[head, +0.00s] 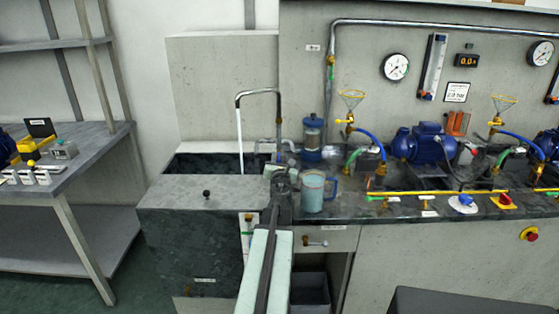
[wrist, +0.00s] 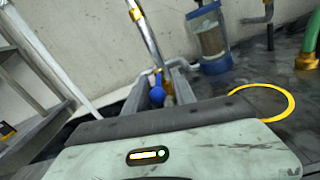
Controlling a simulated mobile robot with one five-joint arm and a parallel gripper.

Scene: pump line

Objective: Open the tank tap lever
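The wrist view shows a blue knob-ended lever (wrist: 157,95) with brass fittings beside it, at the foot of a metal pipe; I take it for the tank tap lever. My gripper (wrist: 163,84) has its two grey fingers apart, one on each side of the blue part. I cannot tell whether they touch it. In the head view my gripper (head: 280,172) is at the right end of the dark tank basin (head: 205,163), below the bent metal spout (head: 258,91). The lever is hidden there by my gripper. A pale vertical line hangs from the spout into the basin.
A pale blue mug (head: 312,191) stands close to the right of my gripper. A blue-capped clear canister (head: 313,138) is behind it. A blue pump (head: 420,143), funnels and hoses fill the bench to the right. A grey side table (head: 85,150) stands left.

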